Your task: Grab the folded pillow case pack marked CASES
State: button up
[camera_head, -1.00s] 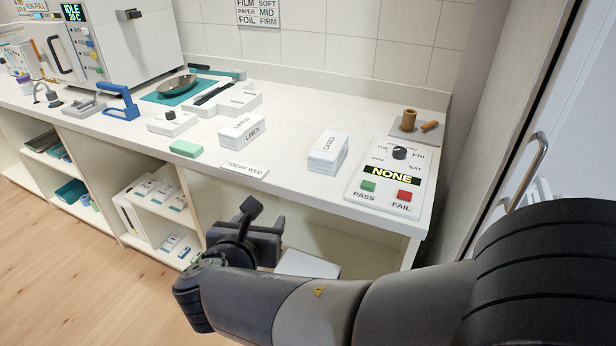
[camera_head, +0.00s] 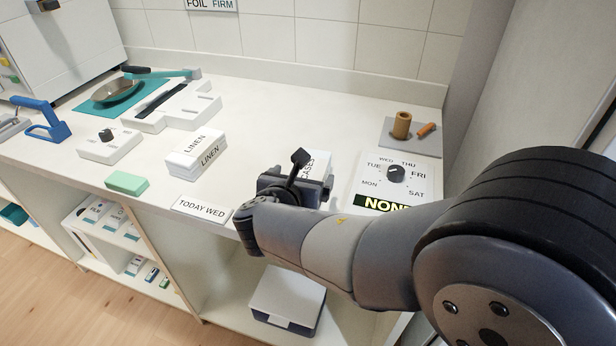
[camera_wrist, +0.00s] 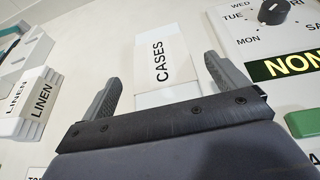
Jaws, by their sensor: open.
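The white folded pack marked CASES (camera_wrist: 162,62) lies on the counter. In the wrist view it sits ahead of my gripper (camera_wrist: 165,82), between the lines of its two spread fingers. My gripper is open and empty, and the lower front of the pack is partly hidden behind the gripper body. In the head view my gripper (camera_head: 296,180) is over the counter's front part and covers most of the CASES pack (camera_head: 318,161); only its upper right part shows. I cannot tell whether the fingers touch the pack.
The LINEN pack (camera_head: 196,153) stands to the left, with a green block (camera_head: 127,183) and a TODAY WED card (camera_head: 203,209) nearby. A dial panel (camera_head: 402,177) reading NONE is close on the right. A grey tray (camera_head: 400,146) with brown cylinders is behind it.

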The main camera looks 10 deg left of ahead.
aim_at(308, 171)
jog(key=x, duration=0.3)
jog(key=shift+w+d+f, duration=0.15)
jog(key=shift+w, duration=0.1)
jog(key=c, duration=1.2)
jog(key=shift+o, duration=0.2)
